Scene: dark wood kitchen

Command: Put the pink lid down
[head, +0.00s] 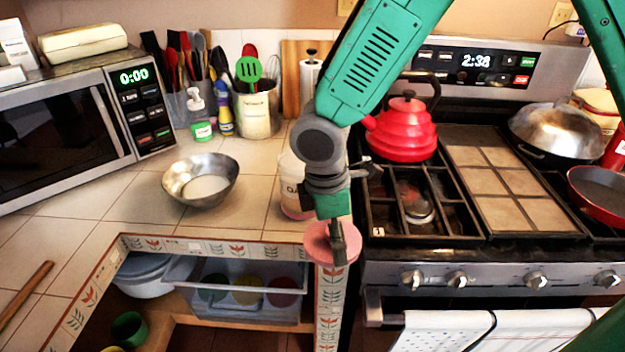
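The pink lid (318,246) is a round disc low in the middle of the head view, at the front corner of the counter beside the stove. The lid appears tilted toward the camera and overlaps the tiled counter edge. I cannot tell if it touches the counter. A white container with lettering (291,190) stands just behind, partly hidden by my gripper. My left gripper is not in view.
A metal bowl (190,183) stands on the tiled counter (245,210), which has free room around it. A red kettle (405,135) sits on the stove to the right. An open shelf with a clear bin (240,308) lies below the counter edge.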

